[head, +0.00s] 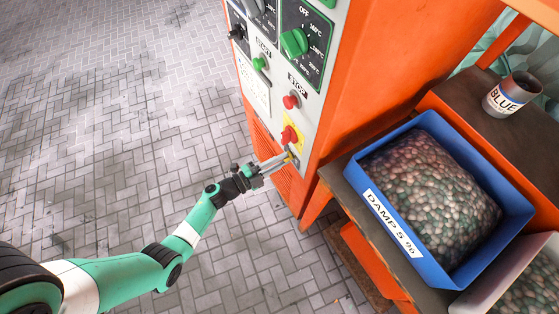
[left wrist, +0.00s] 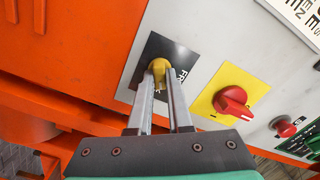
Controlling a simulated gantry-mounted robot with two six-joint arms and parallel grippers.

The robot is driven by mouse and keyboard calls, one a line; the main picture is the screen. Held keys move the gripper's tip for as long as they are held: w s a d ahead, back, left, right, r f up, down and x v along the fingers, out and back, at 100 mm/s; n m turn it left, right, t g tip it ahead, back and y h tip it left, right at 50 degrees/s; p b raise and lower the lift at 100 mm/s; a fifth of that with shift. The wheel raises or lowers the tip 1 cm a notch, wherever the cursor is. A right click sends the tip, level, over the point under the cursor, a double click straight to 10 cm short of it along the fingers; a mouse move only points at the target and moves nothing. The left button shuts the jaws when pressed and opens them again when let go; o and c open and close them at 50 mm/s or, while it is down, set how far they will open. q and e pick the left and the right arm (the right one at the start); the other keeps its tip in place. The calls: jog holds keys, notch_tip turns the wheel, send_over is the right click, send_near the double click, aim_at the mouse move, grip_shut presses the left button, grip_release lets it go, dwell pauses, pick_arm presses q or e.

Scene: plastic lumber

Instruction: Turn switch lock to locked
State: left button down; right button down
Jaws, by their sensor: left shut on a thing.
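The switch lock is a yellow knob (left wrist: 159,68) on a dark square plate (left wrist: 182,54), low on the grey control panel of the orange machine. My left gripper (left wrist: 161,80) is shut on the yellow knob, with one finger on each side of it. In the head view my left gripper (head: 287,157) reaches the bottom of the panel, and its fingers mostly hide the knob. Lettering on the plate is partly covered by the fingers, so I cannot read the knob's setting. My right gripper is not in view.
A red rotary switch on a yellow plate (head: 290,135) sits just above the lock, with a red stop button (head: 291,101) and green knobs higher up. A blue bin of pellets (head: 485,175) stands on a shelf at the right. The paved floor at left is clear.

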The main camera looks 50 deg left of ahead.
pick_arm(q)
jog(key=m+b, duration=0.1)
jog(key=m, duration=0.5)
jog(key=shift+d+f, duration=0.1)
dwell(0.5)
jog(key=c, duration=0.8)
grip_release()
jog(key=shift+c, duration=0.2)
jog(key=shift+w, duration=0.2)
jog(key=shift+s, duration=0.1)
jog(key=s+a+p, duration=0.2)
jog(key=s+p, duration=0.1)
jog(key=s, duration=0.8)
jog(key=shift+s, duration=0.15)
